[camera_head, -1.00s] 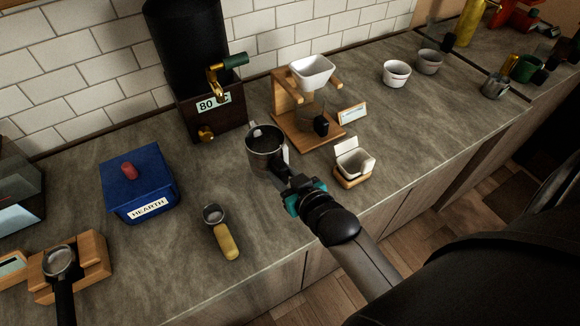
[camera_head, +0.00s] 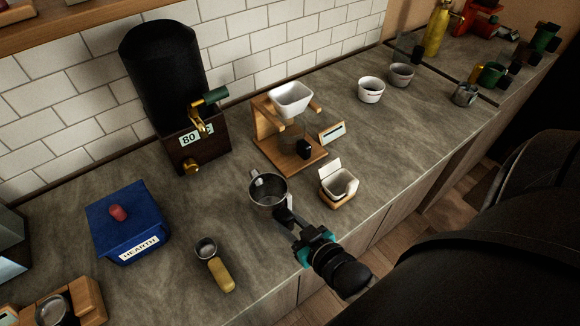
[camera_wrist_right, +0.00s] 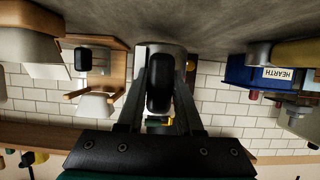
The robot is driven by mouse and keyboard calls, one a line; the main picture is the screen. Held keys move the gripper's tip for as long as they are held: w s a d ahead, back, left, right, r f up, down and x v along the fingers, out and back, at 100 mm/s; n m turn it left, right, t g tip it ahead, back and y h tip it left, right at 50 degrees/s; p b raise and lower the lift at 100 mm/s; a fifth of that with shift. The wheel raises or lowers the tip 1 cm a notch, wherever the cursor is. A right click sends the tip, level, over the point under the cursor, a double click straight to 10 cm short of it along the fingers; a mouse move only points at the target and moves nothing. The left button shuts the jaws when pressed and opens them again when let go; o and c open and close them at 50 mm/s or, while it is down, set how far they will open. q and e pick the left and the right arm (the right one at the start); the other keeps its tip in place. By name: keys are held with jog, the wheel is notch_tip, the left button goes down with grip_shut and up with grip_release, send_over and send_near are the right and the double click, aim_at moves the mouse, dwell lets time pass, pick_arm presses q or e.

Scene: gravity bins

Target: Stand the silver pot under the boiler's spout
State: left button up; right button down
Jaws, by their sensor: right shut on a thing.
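The silver pot (camera_head: 268,190) is upright at the middle of the head view, near the counter's front, with its open top facing up. My right gripper (camera_head: 288,216) is shut on the pot's dark handle, which also shows between the fingers in the right wrist view (camera_wrist_right: 159,84). I cannot tell whether the pot touches the counter. The boiler (camera_head: 163,70) is a black tank on a dark wooden base, with a brass spout (camera_head: 198,122) and a green lever. The pot is in front and to the right of the spout, apart from it. My left gripper is out of view.
A wooden dripper stand (camera_head: 265,121) is just behind the pot. A small white container on a wooden base (camera_head: 340,184) is right of it. A yellow-handled scoop (camera_head: 219,275) and a blue HEARTH box (camera_head: 127,220) are left. Counter before the boiler is clear.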

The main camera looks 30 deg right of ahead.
jog(key=w+a, duration=0.1)
jog(key=w, duration=0.2)
jog(key=w+a, duration=0.1)
jog(key=w, duration=0.2)
jog(key=w+a, duration=0.1)
jog(key=w, duration=0.2)
jog(key=shift+w+a+b, duration=0.3)
jog(key=shift+w+b, duration=0.05)
jog(key=shift+w, duration=0.05)
jog(key=w+a, duration=0.1)
jog(key=w, duration=0.1)
jog(key=w+a+b, duration=0.1)
jog(key=w, duration=0.2)
jog(key=w+a+b, duration=0.1)
jog(key=w, duration=0.2)
jog(key=shift+w+f, duration=0.1)
jog(key=shift+f, duration=0.05)
jog(key=shift+w+f+b, duration=0.15)
jog(key=shift+b, duration=0.25)
jog(key=shift+f, duration=0.4)
jog(key=shift+f+b, duration=0.45)
jog(key=shift+b, duration=0.05)
jog(key=c, duration=0.5)
grip_release()
jog(key=shift+c, duration=0.2)
jog(key=shift+o, duration=0.3)
jog(key=shift+f, duration=0.15)
jog(key=shift+s, duration=0.25)
